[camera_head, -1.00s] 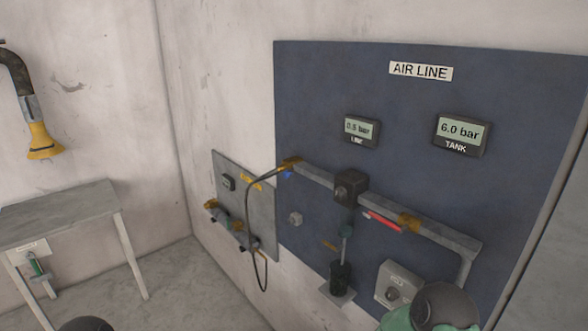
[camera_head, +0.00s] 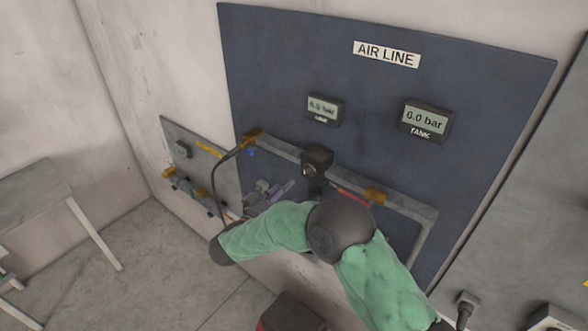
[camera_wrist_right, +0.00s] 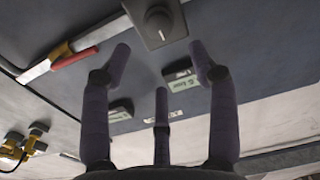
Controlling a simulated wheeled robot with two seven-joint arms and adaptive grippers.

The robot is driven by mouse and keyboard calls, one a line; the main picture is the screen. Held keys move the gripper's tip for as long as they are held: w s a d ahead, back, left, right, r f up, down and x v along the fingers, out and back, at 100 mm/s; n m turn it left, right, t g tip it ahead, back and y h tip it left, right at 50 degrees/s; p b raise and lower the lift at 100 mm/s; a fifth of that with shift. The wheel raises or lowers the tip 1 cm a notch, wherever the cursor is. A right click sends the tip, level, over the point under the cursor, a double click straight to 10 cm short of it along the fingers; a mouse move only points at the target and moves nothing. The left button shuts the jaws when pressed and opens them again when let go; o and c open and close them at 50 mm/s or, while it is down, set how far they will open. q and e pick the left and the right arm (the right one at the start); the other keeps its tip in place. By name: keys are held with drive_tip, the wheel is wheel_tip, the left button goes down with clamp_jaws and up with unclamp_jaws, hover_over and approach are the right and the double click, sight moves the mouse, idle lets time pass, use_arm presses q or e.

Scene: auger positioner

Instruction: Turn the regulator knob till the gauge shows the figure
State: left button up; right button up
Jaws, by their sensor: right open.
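The regulator knob (camera_head: 309,169) is on the front of a dark block (camera_head: 320,155) in the pipe on the blue panel. In the right wrist view the round knob (camera_wrist_right: 158,24) with its pale pointer line is beyond the fingertips. My right gripper (camera_head: 272,188) is left of and below the block, apart from it. Its purple-grey fingers (camera_wrist_right: 160,62) are spread and empty. The LINE gauge (camera_head: 323,108) is above the block; its figure is too blurred to read surely. The TANK gauge (camera_head: 425,119) reads 6.0 bar. My left gripper is out of view.
The AIR LINE panel (camera_head: 400,85) carries a grey pipe (camera_head: 410,207) with a red lever (camera_head: 352,196). A dark hose (camera_head: 222,180) hangs at the left beside a smaller grey board (camera_head: 188,140). A table (camera_head: 40,195) stands far left. Floor is clear between.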

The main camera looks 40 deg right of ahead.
sight(305, 173)
drive_tip(key=p+x, duration=0.1)
drive_tip(key=x, duration=0.9)
drive_tip(key=shift+f+p, duration=0.1)
drive_tip(key=shift+p, duration=0.25)
drive_tip(key=shift+a, duration=0.1)
drive_tip(key=c, duration=1.1)
